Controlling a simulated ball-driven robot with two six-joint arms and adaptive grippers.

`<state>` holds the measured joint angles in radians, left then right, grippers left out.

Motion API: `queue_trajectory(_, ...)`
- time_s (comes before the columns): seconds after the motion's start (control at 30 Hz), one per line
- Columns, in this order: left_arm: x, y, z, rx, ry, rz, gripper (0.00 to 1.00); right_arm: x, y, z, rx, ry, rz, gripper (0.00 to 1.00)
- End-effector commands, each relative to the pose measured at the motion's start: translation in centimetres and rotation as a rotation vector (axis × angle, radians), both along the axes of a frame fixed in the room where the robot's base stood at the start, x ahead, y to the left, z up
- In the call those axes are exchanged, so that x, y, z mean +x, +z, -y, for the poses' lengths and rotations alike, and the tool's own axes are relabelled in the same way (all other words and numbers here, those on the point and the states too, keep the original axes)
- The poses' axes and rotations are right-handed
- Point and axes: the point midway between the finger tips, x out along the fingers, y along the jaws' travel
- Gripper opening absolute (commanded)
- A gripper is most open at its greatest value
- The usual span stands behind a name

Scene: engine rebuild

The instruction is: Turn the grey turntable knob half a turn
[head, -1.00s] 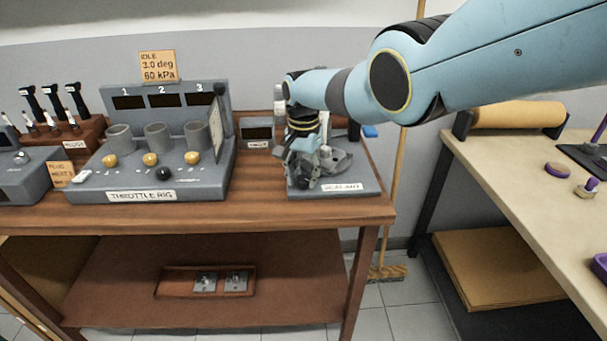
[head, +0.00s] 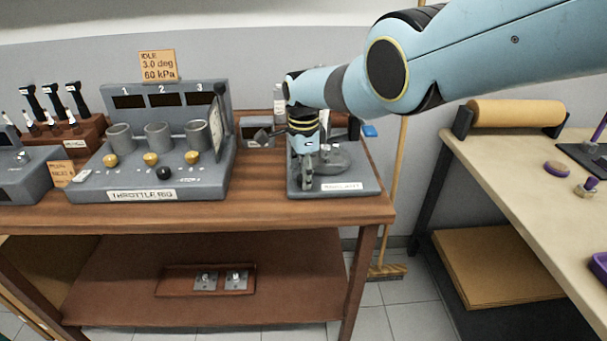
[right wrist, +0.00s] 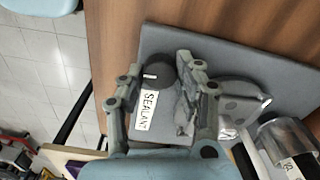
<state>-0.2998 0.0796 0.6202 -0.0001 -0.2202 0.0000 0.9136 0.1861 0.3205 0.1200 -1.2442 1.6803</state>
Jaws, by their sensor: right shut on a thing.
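The grey turntable knob (right wrist: 160,72) is a dark round knob with a pale mark, by the front of the grey sealant stand. My right gripper (right wrist: 159,66) points down with its fingers on either side of the knob, shut on it. In the head view my right gripper (head: 306,184) stands over the left front of the sealant stand (head: 365,190) and hides the knob. A rounded grey metal part (head: 334,160) sits on the stand behind the gripper. My left gripper is not in view.
A small grey box (head: 257,132) is behind. The bench's right edge lies just beyond the stand. A pale table (head: 510,170) is farther right.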

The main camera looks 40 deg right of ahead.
Motion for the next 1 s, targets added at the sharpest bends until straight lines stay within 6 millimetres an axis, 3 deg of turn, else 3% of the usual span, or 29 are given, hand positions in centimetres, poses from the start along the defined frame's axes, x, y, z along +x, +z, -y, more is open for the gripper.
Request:
queue_trajectory(0.67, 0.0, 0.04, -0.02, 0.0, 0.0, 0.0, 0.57, 0.22, 0.22, 0.09, -0.002, -0.059, 0.006, 0.02)
queue_trajectory(0.7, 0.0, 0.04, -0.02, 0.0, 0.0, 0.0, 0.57, 0.23, 0.22, 0.08, -0.002, -0.058, 0.006, 0.39)
queue_trajectory(0.83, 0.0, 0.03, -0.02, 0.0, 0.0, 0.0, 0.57, 0.15, 0.16, 0.07, -0.001, -0.058, 0.004, 0.56)
queue_trajectory(1.0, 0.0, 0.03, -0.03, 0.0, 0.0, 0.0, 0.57, 0.08, 0.09, 0.04, -0.001, -0.058, 0.002, 0.57)
